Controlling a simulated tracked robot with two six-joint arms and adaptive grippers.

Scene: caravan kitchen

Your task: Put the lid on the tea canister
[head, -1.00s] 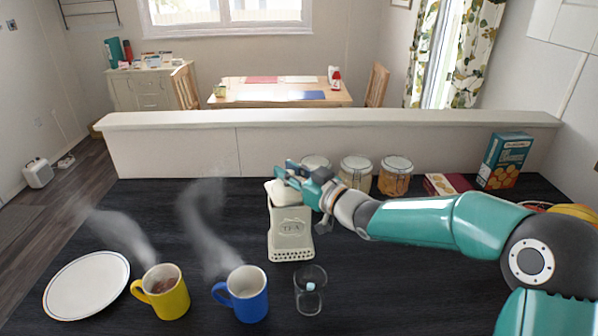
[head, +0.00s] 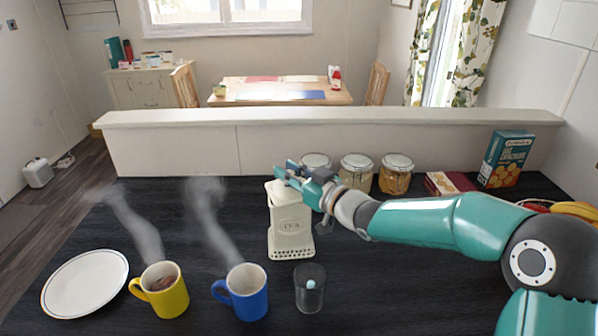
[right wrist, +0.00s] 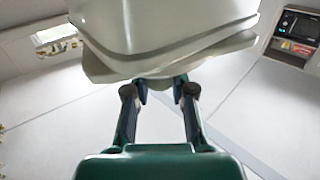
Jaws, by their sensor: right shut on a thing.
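The tea canister (head: 291,226) is a cream box with a TEA label and a perforated base, upright on the dark counter. Its cream lid (head: 280,188) is at the canister's top, roughly in line with it. My right gripper (head: 296,173) is shut on the lid, at the top right of the canister, and partly hides it. I cannot tell whether the lid is fully seated. In the right wrist view the gripper's fingers (right wrist: 160,90) reach a pale rimmed form that fills the top of the picture. My left gripper is not in view.
A yellow mug (head: 163,291), a blue mug (head: 247,293) and a glass (head: 309,294) stand in front of the canister. A white plate (head: 85,284) lies at left. Jars (head: 357,174) and boxes (head: 503,159) line the low wall behind.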

